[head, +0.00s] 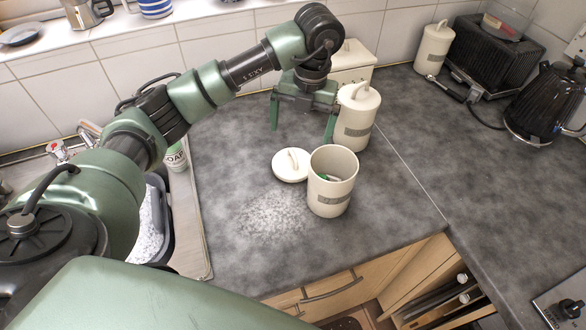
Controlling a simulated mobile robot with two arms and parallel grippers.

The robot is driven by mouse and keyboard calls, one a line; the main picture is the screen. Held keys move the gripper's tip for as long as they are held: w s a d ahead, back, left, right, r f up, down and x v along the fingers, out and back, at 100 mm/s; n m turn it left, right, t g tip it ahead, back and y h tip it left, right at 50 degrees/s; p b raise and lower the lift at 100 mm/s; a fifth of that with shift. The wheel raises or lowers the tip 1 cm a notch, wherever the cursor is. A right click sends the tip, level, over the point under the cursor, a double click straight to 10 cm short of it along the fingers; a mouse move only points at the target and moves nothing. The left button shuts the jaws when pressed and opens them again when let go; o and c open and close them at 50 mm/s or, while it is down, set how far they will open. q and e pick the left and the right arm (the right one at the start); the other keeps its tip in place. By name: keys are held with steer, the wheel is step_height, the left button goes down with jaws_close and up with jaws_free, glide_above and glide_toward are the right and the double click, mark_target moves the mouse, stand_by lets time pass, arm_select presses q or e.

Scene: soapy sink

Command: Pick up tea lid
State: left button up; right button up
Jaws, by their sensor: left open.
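A round cream lid (284,172) with a loop handle lies flat on the grey worktop, touching or just beside an open cream canister (331,196). Something green and pale shows inside that canister. A second cream canister (352,130) behind it has its own lid (359,94) on. The canister labels are too small to read, so I cannot tell which lid is the tea one. My left gripper (302,128) is open and empty, pointing down behind the loose lid, with its right finger close to the closed canister. My right gripper is not in view.
A bread-bin-like cream box (352,62) stands at the back wall. Another lidded canister (433,48), a black toaster (497,55) and a black kettle (546,104) stand at the right. White powder or foam (272,220) lies on the worktop. The soapy sink is at left.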

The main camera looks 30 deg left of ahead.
mark_target(297, 152)
arm_select(q)
step_height(297, 152, down, 2)
steer(key=shift+w+a+b, duration=0.1)
steer(key=shift+w+b, duration=0.05)
steer(key=shift+b, duration=0.4)
steer(key=shift+f+p, duration=0.35)
steer(key=shift+f, duration=0.2)
steer(key=f, duration=0.1)
steer(key=f+p, duration=0.1)
steer(key=f, duration=0.1)
steer(key=a+f+p, duration=0.1)
steer(key=f, duration=0.1)
steer(key=shift+w+f, duration=0.1)
steer(key=shift+f, duration=0.6)
steer(key=c, duration=1.1)
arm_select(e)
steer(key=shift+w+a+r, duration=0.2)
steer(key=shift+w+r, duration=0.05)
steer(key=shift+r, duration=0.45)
